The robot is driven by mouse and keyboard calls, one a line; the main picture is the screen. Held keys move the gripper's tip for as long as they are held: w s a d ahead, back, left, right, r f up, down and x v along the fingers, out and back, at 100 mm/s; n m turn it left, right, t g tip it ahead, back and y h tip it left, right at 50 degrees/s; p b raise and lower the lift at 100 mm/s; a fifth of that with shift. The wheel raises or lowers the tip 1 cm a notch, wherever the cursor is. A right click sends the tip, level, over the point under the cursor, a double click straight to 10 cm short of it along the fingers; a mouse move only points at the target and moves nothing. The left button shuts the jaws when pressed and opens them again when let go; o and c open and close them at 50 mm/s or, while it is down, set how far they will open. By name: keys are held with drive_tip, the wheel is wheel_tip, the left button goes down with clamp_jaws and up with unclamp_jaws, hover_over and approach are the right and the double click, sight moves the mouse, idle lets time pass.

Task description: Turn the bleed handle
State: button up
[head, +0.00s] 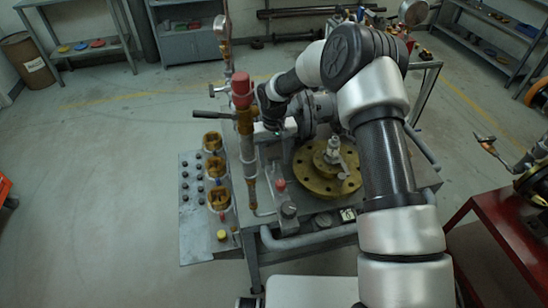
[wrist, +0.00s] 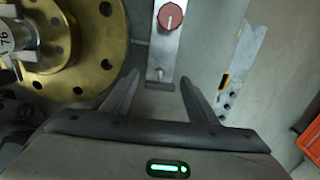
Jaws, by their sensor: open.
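My gripper (wrist: 160,78) is open and empty in the wrist view, its two fingers spread. Between the fingertips in that picture is the dark end of a narrow metal plate, which carries a red round knob (wrist: 170,17) with a white pointer. I cannot tell the height gap. In the head view the gripper (head: 271,118) is over the bench, behind the red knob (head: 281,185), and its fingers are hard to make out. A dark lever handle (head: 206,115) sticks out left from the vertical pipe with a red cap (head: 241,88). No label shows which part is the bleed handle.
A brass flange (head: 309,180) lies right of the knob; it fills the upper left of the wrist view (wrist: 85,90). A panel with brass fittings (head: 217,198) stands left of the pipe. A red table (head: 490,225) stands at the right. The floor left of the bench is clear.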

drive_tip(key=c, duration=1.1)
drive_tip(key=shift+o, duration=0.2)
